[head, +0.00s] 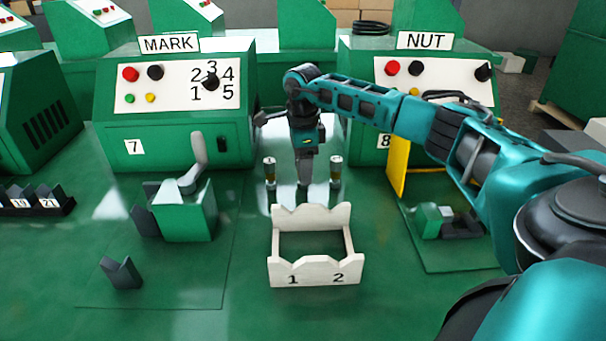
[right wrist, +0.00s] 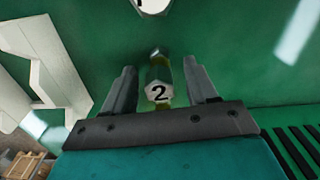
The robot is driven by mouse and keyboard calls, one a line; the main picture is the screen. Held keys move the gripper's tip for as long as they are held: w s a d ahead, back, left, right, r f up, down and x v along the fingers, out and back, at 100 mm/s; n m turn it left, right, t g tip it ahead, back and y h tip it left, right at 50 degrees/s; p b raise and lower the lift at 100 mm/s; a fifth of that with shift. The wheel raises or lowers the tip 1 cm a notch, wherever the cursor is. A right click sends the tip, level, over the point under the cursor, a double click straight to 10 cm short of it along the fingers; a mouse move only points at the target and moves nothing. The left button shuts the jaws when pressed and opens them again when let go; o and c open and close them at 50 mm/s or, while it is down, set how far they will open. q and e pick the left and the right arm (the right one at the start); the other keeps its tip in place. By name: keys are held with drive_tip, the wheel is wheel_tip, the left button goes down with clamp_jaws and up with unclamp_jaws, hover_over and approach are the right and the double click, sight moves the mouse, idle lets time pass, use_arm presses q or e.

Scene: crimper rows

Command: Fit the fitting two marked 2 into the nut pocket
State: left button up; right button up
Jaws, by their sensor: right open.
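The fitting marked 2 (right wrist: 160,85) shows in the right wrist view in the gap between my right gripper's two open fingers (right wrist: 160,72), touching neither. In the head view I take the right one of two small upright fittings (head: 336,171) to be it. My right gripper (head: 305,182) points down between those two fittings, empty, with fitting two just right of its fingers. The dark grey piece by a green block, on the mat before the NUT machine, looks like the nut pocket (head: 461,226); its inside is unclear. My left gripper is not in view.
The other fitting (head: 270,173) stands left of my gripper. A white notched rack (head: 314,271) marked 1 and 2 stands in front. The MARK machine (head: 178,120) and a lever press (head: 184,214) are left. A yellow panel (head: 398,168) stands near the pocket.

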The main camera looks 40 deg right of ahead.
drive_tip(key=shift+c, duration=0.2)
clamp_jaws()
drive_tip(key=shift+r, duration=0.1)
idle(0.4)
wheel_tip(320, 180, up, 20)
drive_tip(key=p, duration=0.3)
